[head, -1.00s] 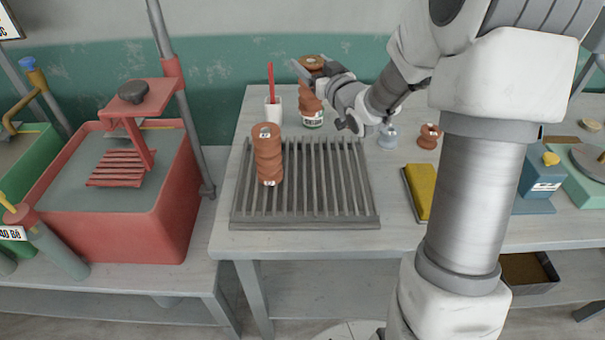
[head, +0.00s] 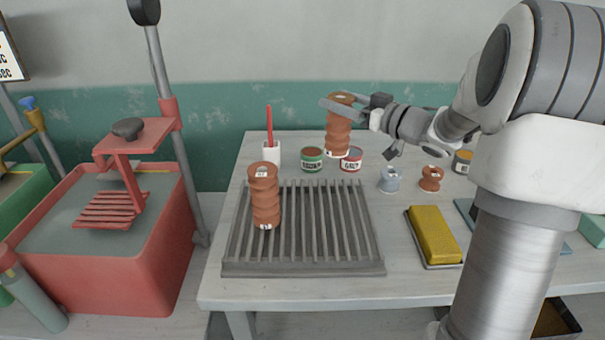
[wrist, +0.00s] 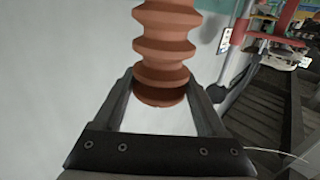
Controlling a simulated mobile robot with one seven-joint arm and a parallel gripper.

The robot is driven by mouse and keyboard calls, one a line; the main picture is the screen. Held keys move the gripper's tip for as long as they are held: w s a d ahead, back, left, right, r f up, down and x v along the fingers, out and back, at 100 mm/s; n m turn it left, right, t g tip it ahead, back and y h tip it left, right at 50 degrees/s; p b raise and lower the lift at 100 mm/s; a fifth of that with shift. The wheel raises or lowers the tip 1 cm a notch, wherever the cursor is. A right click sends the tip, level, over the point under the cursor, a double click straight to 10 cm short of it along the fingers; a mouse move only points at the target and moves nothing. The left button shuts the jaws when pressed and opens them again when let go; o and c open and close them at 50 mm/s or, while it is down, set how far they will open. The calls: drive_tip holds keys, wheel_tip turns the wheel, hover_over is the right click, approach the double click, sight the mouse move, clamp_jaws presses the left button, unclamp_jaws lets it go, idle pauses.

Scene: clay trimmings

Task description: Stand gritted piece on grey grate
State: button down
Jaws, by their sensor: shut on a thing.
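My gripper (head: 344,104) is shut on a ribbed terracotta piece (head: 338,132) near its upper end. The piece is upright, at the back of the table by two labelled tins. I cannot tell whether its foot touches anything. In the wrist view the same piece (wrist: 165,45) stands between the two fingers. A similar ribbed piece (head: 265,195) stands upright on the left part of the grey grate (head: 300,268). The rest of the grate is bare. Any grit on the held piece is too small to make out.
A green-labelled tin (head: 312,159) and a red-labelled tin (head: 351,160) stand behind the grate. A white cup (head: 271,153) with a red stick is at back left. A grey item (head: 389,180), a small terracotta piece (head: 431,179) and a yellow block (head: 433,235) lie right.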

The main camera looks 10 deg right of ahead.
drive_tip(key=s+a+f+b, duration=0.1)
drive_tip(key=a+f+b, duration=0.2)
drive_tip(key=a+f, duration=0.5)
drive_tip(key=shift+a+f, duration=0.4)
drive_tip(key=shift+f, duration=0.2)
drive_tip(key=shift+s, duration=0.1)
drive_tip(key=shift+f+b, duration=0.3)
unclamp_jaws()
drive_tip(key=shift+r, duration=0.15)
